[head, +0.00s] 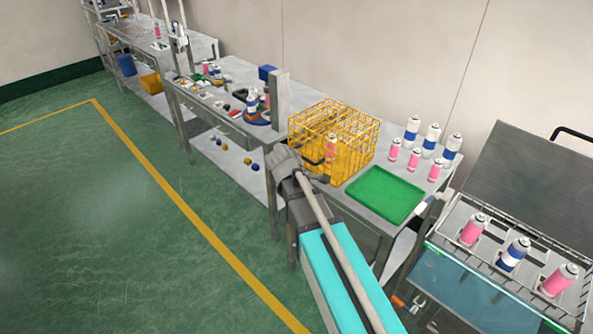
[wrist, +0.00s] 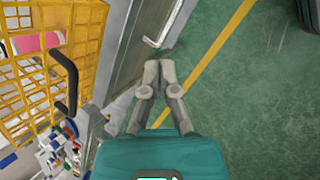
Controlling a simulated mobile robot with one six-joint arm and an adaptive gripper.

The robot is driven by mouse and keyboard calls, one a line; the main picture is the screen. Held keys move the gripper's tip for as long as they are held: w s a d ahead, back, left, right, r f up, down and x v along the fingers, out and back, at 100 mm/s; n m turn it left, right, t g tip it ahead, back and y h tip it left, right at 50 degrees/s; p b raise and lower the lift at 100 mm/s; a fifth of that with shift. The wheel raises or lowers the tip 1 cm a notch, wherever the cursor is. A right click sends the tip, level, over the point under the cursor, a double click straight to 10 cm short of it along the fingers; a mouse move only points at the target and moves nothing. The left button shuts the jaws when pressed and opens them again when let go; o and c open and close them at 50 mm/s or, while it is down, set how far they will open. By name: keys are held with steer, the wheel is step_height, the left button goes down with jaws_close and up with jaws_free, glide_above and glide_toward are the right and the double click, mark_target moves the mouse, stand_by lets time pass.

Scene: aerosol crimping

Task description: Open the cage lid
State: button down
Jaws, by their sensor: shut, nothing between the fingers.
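The yellow wire cage (head: 352,122) stands on the metal table beyond my arm. Its top looks covered by wire mesh, so the lid seems down. A pink can (head: 331,148) shows through the wires. In the wrist view the cage (wrist: 88,45) is at the upper left, with a black bar handle (wrist: 66,84) on its side. My gripper (wrist: 159,64) is shut and empty, its fingertips together over the table's edge and the floor. It is right of the handle in that view and apart from it. In the head view my arm's end is just left of the cage.
A green tray (head: 384,195) lies right of the cage. Several spray cans (head: 431,138) stand behind it. A metal rack with cans (head: 513,254) is at the right. Left of the cage, small parts and a blue-based device (head: 257,117) occupy the bench. The floor at left is clear.

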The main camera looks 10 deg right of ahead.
steer(key=w+a+f+n+t+h+b, duration=0.1)
steer(key=w+a+n+t+h+b, duration=0.3)
steer(key=w+n, duration=0.8)
steer(key=a+b, duration=0.2)
steer(key=a, duration=0.2)
steer(key=shift+w+a+f+n+t+b, duration=0.25)
steer(key=shift+a+n+t+b, duration=0.05)
steer(key=shift+n+b, duration=0.1)
steer(key=b+x, duration=0.5)
steer(key=x, duration=0.5)
steer(key=shift+w+d+r+p, duration=0.1)
steer(key=shift+d+r+p, duration=0.1)
steer(key=shift+r+p, duration=0.8)
steer(key=shift+w+d+r+p, duration=0.1)
steer(key=shift+d+r+p, duration=0.1)
steer(key=shift+r+p, duration=0.75)
steer(key=shift+r, duration=0.1)
